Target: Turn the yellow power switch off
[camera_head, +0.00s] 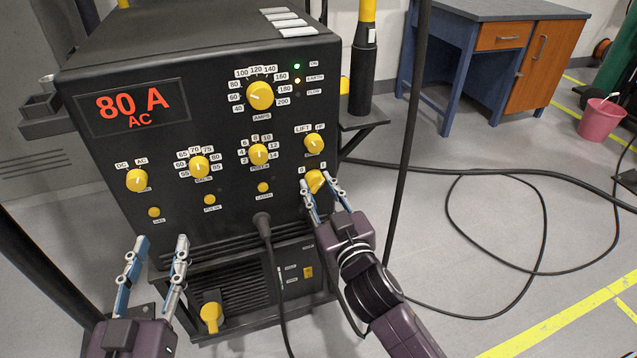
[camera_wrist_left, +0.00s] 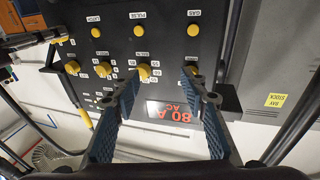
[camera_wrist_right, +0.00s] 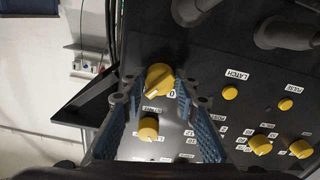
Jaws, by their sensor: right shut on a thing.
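The yellow power switch (camera_head: 315,181) is a knob at the lower right of the black machine's front panel, with 0 and 1 labels above it. My right gripper (camera_head: 321,190) is shut on it, one finger on each side. In the right wrist view the switch (camera_wrist_right: 159,78) sits between the fingertips, and its white mark points to the side away from the 0 label. My left gripper (camera_head: 162,240) is open and empty in front of the panel's lower left. The display (camera_head: 132,107) reads 80 A AC, and the green ON lamp (camera_head: 297,66) is lit.
Other yellow knobs, such as the LIFT knob (camera_head: 314,144) and the AMPS knob (camera_head: 260,95), are close by. A black cable (camera_head: 268,245) hangs from the panel left of my right gripper. A blue workbench (camera_head: 470,60) stands behind; cables lie on the floor at right.

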